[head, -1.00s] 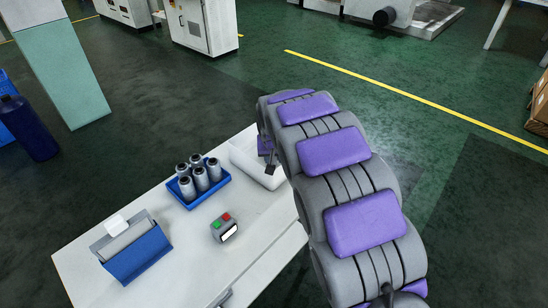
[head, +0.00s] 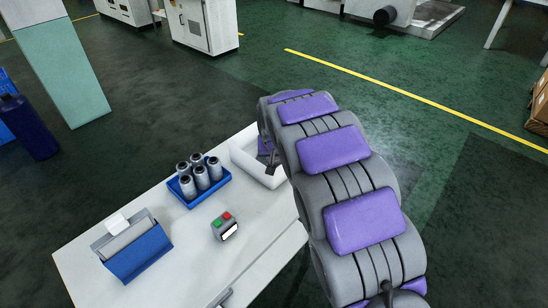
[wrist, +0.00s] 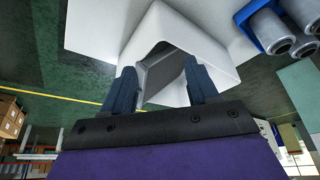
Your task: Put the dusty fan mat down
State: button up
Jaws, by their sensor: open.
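My gripper (head: 268,156) is at the white open bin (head: 243,158) on the far end of the table, with its tip at or just inside the rim. In the wrist view, my gripper (wrist: 158,78) has its two dark fingers well apart, pointing into the white bin (wrist: 205,45). A grey surface (wrist: 162,72) shows between the fingers; I cannot tell whether it is the dusty fan mat or the bin's shaded inside. No mat can be made out for certain in either view. Nothing is clearly gripped.
The white table (head: 185,235) carries a blue tray (head: 190,204) of several grey bottles, a button box (head: 225,228) with green and red buttons, and a blue holder (head: 135,252) with a pale roll. A dark blue bottle (head: 28,128) stands at the left.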

jog(key=d+p+v, duration=0.1)
jog(key=p+v, duration=0.1)
jog(key=v, duration=1.1)
jog(key=s+d+g, duration=0.1)
jog(key=s+d, duration=0.4)
jog(key=s, duration=0.5)
jog(key=s+d+m+g, duration=0.1)
jog(key=s+d+g, duration=0.1)
jog(key=s+d, duration=0.55)
jog(key=s+d+g, duration=0.1)
jog(key=s+d, duration=0.2)
jog(key=s, duration=0.8)
jog(key=s+d+f+g, duration=0.1)
jog(key=s+g, duration=0.1)
jog(key=s, duration=1.1)
jog(key=shift+s+d+f+h, duration=0.25)
jog(key=shift+s+d+h, duration=0.05)
jog(key=shift+d, duration=0.05)
